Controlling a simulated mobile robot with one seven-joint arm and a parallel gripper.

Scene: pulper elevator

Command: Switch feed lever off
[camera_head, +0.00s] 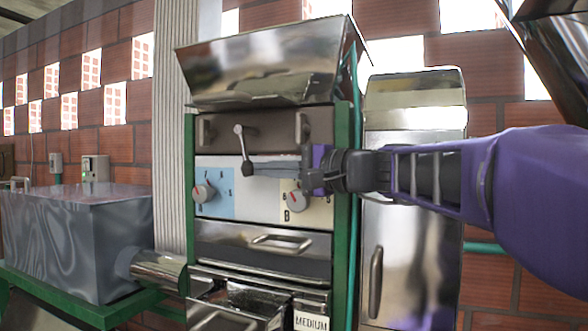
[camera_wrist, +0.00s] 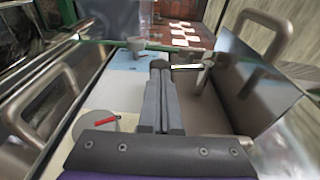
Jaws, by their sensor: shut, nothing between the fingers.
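The feed lever (camera_head: 242,148) is a thin metal rod with a round light knob at its top and a dark pivot at its lower end. It stands nearly upright, leaning slightly left, on the machine's front panel. My gripper (camera_head: 256,168) reaches in from the right, with its fingertips at or just beside the lever's lower end; contact is unclear. In the wrist view, the fingers (camera_wrist: 159,66) are together and empty, and the lever (camera_wrist: 188,67) extends right from their tips. The fingertips partly hide the pivot there.
A left dial (camera_head: 203,193) on a blue label and a right dial (camera_head: 297,200) on a yellow label flank the lever below. Handles stand on the brown panel (camera_head: 270,128) above. A drawer handle (camera_head: 280,242) protrudes below. A metal tank (camera_head: 75,240) stands left.

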